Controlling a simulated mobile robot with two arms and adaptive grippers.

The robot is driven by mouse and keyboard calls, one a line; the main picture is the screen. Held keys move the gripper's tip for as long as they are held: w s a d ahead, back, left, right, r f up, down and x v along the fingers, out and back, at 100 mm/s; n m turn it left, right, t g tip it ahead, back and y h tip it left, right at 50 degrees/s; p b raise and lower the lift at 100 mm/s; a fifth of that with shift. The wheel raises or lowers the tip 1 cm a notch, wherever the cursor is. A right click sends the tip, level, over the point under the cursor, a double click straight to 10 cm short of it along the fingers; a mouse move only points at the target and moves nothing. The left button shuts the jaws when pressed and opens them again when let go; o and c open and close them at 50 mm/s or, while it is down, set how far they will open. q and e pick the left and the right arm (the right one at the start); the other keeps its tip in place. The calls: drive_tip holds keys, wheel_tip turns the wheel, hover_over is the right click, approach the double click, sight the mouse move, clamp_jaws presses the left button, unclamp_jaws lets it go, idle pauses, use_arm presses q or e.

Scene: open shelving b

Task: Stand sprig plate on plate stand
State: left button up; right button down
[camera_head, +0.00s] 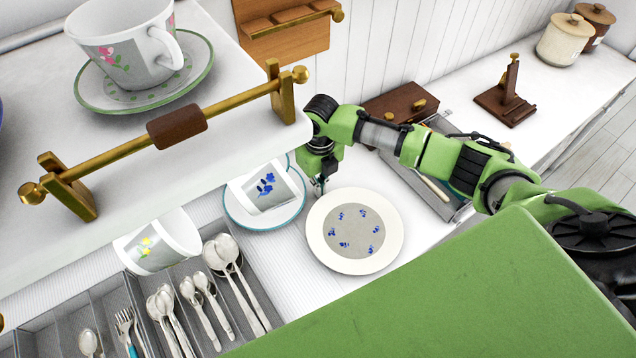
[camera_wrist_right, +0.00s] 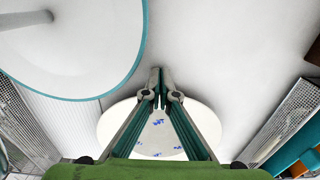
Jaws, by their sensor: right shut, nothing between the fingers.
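The sprig plate (camera_head: 354,230), white with a grey centre and small blue sprigs, lies flat on the counter. It also shows beyond and between my fingers in the right wrist view (camera_wrist_right: 157,142). The dark wooden plate stand (camera_head: 508,97) stands empty on the counter at the upper right. My right gripper (camera_head: 319,188) is by the plate's upper left rim, pointing down. Its fingertips meet in the right wrist view (camera_wrist_right: 161,92) with nothing between them. I cannot tell whether they touch the plate. My left gripper is not in view.
A cup (camera_head: 263,188) on a blue-rimmed saucer (camera_head: 240,216) sits close left of the gripper. A cutlery tray (camera_head: 275,318) lies lower left. A white shelf with a brass rail (camera_head: 240,100) overhangs the left. Canisters (camera_head: 562,42) stand far right.

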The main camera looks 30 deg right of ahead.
sight(332, 208)
drive_tip(key=s+p, duration=0.2)
drive_tip(key=s, duration=0.1)
drive_tip(key=s+p, duration=0.1)
drive_tip(key=p, duration=0.1)
drive_tip(key=shift+s+d+r, duration=0.2)
drive_tip(key=shift+s+d, duration=0.2)
drive_tip(key=shift+s, duration=0.4)
drive_tip(key=shift+s+f, duration=0.15)
drive_tip(key=shift+f, duration=0.05)
